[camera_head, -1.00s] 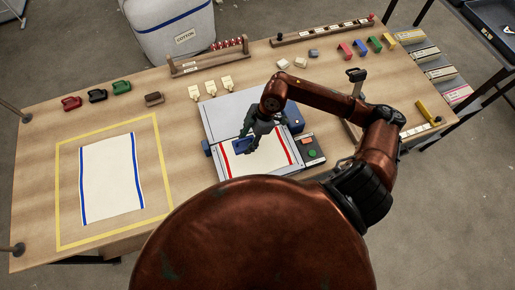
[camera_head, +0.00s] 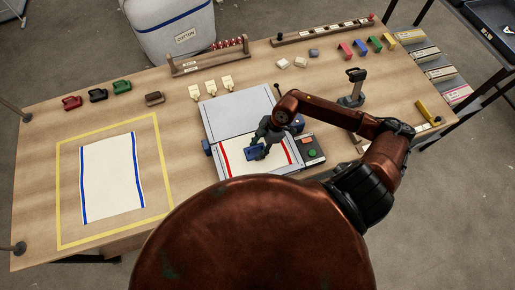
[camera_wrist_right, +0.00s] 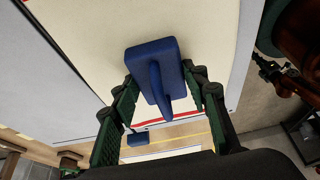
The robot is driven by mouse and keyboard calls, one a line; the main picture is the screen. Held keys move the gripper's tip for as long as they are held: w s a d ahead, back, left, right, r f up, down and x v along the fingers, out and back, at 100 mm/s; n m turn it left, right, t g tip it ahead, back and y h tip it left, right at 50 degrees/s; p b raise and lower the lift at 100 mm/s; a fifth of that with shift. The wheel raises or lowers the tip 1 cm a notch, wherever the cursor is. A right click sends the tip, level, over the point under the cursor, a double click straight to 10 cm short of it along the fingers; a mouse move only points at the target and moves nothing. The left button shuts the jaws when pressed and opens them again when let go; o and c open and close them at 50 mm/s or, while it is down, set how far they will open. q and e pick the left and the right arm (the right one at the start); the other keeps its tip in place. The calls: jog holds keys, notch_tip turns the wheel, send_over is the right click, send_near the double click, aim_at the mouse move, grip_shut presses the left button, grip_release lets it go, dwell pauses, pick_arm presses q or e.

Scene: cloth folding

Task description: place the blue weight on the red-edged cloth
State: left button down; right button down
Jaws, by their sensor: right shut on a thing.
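My right gripper (camera_head: 261,146) is shut on the blue weight (camera_head: 254,154), a flat block with a raised handle. In the right wrist view, the fingers are on both sides of the handle of the blue weight (camera_wrist_right: 157,75). The red-edged cloth (camera_head: 240,165) is cream with a red stripe on each side and lies on the pale plate of the press-like device (camera_head: 237,113). The weight is over the middle of this cloth; whether it touches the cloth is unclear. The cloth fills much of the right wrist view (camera_wrist_right: 100,25). My left gripper is out of view.
A blue-edged cloth (camera_head: 110,180) lies inside a yellow outline (camera_head: 61,200) at left. Red (camera_head: 72,103), black (camera_head: 97,95) and green (camera_head: 122,87) handled weights stand behind it. A control box (camera_head: 311,152) flanks the device. A dark upright tool (camera_head: 353,88) stands at right.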

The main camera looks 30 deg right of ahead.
jog(key=shift+s+f, duration=0.3)
jog(key=shift+f, duration=0.5)
jog(key=c, duration=1.5)
grip_release()
jog(key=shift+f, duration=0.1)
jog(key=o, duration=0.4)
jog(key=shift+d, duration=0.1)
jog(key=shift+c, duration=0.2)
jog(key=shift+w, duration=0.15)
jog(key=shift+r, duration=0.4)
jog(key=w+v, duration=0.1)
jog(key=v, duration=1.1)
jog(key=shift+s+r, duration=0.45)
jog(key=shift+r, duration=0.05)
